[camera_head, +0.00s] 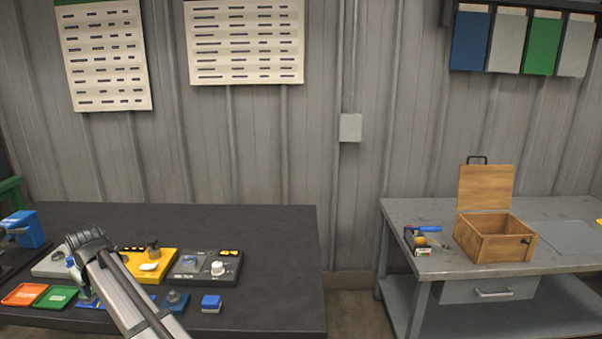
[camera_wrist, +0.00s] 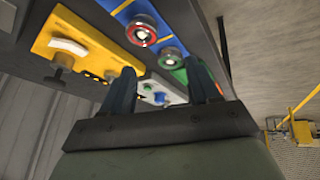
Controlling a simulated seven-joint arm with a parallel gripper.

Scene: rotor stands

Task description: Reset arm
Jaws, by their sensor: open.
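My gripper shows in the wrist view (camera_wrist: 165,88), its two dark fingers apart with nothing held between them. In the head view my arm reaches in from the bottom over the dark bench (camera_head: 270,225) at left, and its fingertips are hard to make out. A yellow panel (camera_head: 165,260) with a knob and a white part lies beside my arm; it also shows in the wrist view (camera_wrist: 90,35). A dark grey panel (camera_head: 228,262) with a white knob lies to its right. A blue panel (camera_wrist: 150,12) with a red-ringed round part shows in the wrist view.
A small blue block (camera_head: 211,303) and a dark blue stand (camera_head: 174,302) lie near the bench front. Orange (camera_head: 23,294) and green (camera_head: 56,297) trays lie at left. An open wooden box (camera_head: 495,242) stands on the grey table (camera_head: 420,208) at right. A floor gap separates the tables.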

